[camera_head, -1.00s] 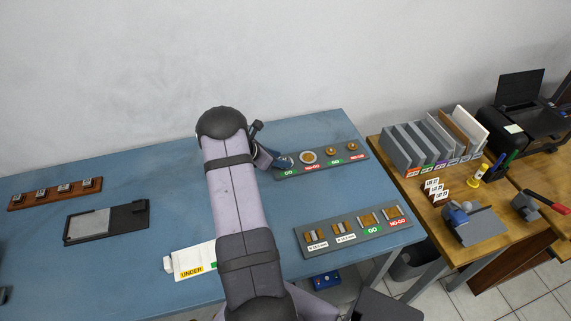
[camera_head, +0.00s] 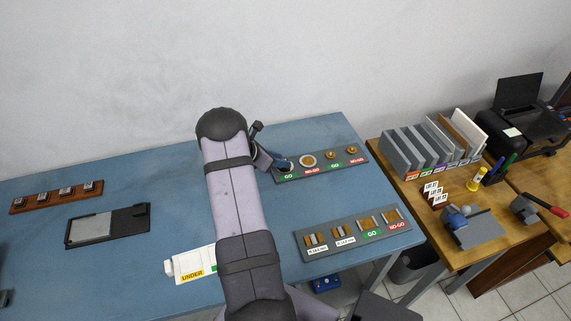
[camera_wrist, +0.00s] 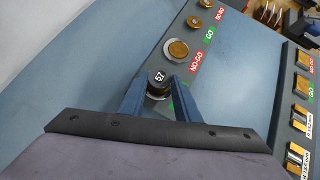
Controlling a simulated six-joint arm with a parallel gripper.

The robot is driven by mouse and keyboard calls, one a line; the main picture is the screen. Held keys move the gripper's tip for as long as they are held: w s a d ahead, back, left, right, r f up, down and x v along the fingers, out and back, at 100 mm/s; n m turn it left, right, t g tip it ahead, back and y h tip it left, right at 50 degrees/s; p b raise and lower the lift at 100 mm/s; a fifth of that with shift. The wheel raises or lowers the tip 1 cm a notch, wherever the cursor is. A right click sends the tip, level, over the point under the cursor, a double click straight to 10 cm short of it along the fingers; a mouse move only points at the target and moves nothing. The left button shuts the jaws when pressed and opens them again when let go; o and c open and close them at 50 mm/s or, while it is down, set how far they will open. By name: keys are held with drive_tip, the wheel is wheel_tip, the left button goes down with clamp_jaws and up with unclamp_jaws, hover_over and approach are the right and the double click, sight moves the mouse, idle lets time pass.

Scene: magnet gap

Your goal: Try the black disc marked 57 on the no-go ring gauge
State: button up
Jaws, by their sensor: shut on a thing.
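The black disc marked 57 (camera_wrist: 157,77) shows in the wrist view, between the fingertips of my gripper (camera_wrist: 159,88), which is shut on it. Its number faces the camera. The disc overlaps the GO ring's place on the gauge board, and part of a ring shows just below it; I cannot tell its exact height. The no-go ring gauge (camera_wrist: 178,50) lies beyond the disc, with its red NO-GO label beside it. In the head view, the no-go ring (camera_head: 308,160) is just right of my gripper (camera_head: 279,162). The disc cannot be made out there.
The grey gauge board (camera_head: 321,168) also carries two smaller gauges to the right. A second gauge board (camera_head: 350,240) lies nearer the front. A white UNDER bin (camera_head: 190,264) is partly behind my arm. A rack of dark blocks (camera_head: 57,196) stands at left.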

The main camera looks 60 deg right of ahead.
drive_tip(key=shift+r+p, duration=1.1)
drive_tip(key=shift+r, duration=0.75)
drive_tip(key=shift+s+d+r+p, duration=0.15)
drive_tip(key=shift+s+d+p, duration=0.1)
drive_tip(key=shift+d+p, duration=0.15)
drive_tip(key=s+d+p, duration=0.1)
drive_tip(key=p, duration=0.1)
drive_tip(key=s+d+p, duration=0.4)
drive_tip(key=shift+s+r, duration=0.15)
drive_tip(key=shift+r, duration=0.1)
drive_tip(key=shift+s+d+f, duration=0.15)
drive_tip(key=shift+s+d, duration=0.1)
drive_tip(key=shift+f, duration=0.1)
